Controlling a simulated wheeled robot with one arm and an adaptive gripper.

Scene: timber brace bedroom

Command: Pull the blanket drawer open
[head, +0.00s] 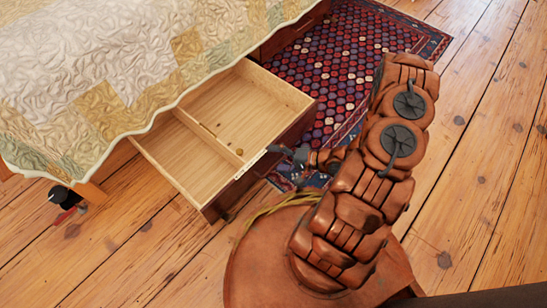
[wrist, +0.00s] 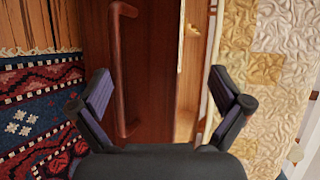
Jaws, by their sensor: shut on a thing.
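The blanket drawer (head: 187,157) is a wooden box under the bed, pulled well out, with a pale interior, a divider and a dark reddish front. Its front (wrist: 155,80) and upright bar handle (wrist: 121,65) show in the wrist view. My gripper (head: 285,152) is at the front's top edge in the head view. The exact contact is hidden. The drawer's interior shows no blanket.
The quilted bed (head: 130,60) overhangs the drawer's back. A patterned rug (head: 330,60) lies beyond the drawer to the upper right. A small dark and red object (head: 66,200) is near the bed's lower left corner.

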